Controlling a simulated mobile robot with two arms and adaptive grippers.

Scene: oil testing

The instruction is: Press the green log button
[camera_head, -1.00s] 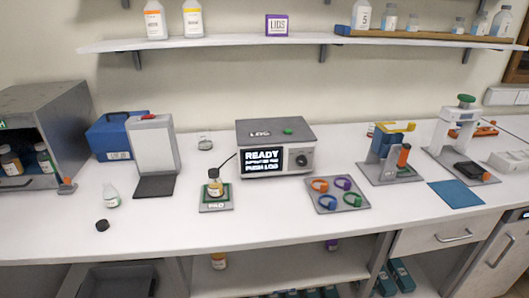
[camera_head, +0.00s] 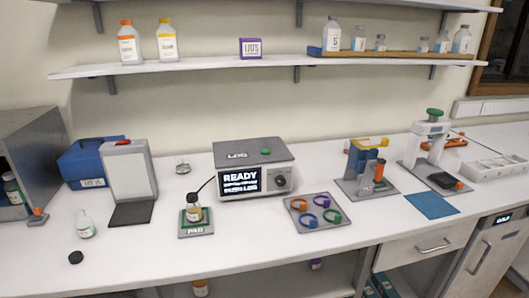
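The green log button (camera_head: 265,152) sits on top of a grey box-shaped device (camera_head: 236,155), beside the word LOG. The device's black screen (camera_head: 240,183) reads READY, with smaller lines below ending in a blurred "LOG". A dark knob (camera_head: 281,181) is on its front right. A small bottle with an amber band (camera_head: 193,209) stands on the pad (camera_head: 197,233) at the device's left, with a thin dark probe or cable reaching from the device to it. Neither of my grippers shows in the head view.
A tray with several coloured rings (camera_head: 318,225) lies right of the device. Two stands (camera_head: 365,185) (camera_head: 428,160) are farther right. A white panel (camera_head: 128,172), a clear bottle (camera_head: 86,227) and a black cap (camera_head: 76,257) are left. The counter front is clear. Shelves hang above.

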